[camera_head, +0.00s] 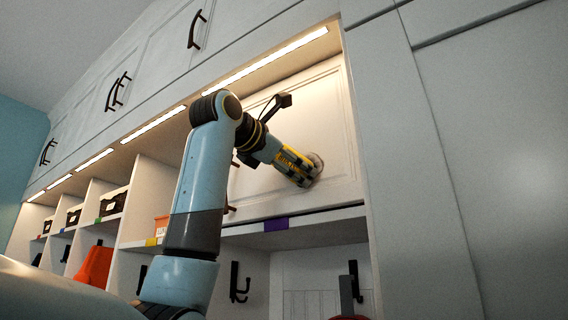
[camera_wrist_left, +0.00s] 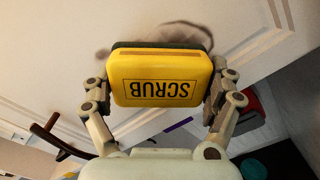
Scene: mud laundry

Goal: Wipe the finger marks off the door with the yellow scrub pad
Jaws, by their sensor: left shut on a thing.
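The yellow scrub pad (camera_wrist_left: 162,78), marked SCRUB and dark-backed, is gripped between the fingers of my left gripper (camera_wrist_left: 160,92). In the head view my left gripper (camera_head: 297,168) holds the pad up at the pale panelled door (camera_head: 335,110), at its lower right part. The pad's dark side faces the door; whether it touches cannot be told for sure. Brownish finger marks (camera_wrist_left: 195,28) show on the door just beyond the pad, and a smudge (camera_head: 318,165) shows beside the gripper in the head view. The pad hides part of the marks. My right gripper is out of view.
A dark door handle (camera_wrist_left: 50,135) is at lower left in the wrist view. Below the door is a shelf with a purple label (camera_head: 276,225) and hooks (camera_head: 238,282). Cubbies with baskets (camera_head: 112,202) stand left. A tall cabinet panel (camera_head: 415,180) stands right.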

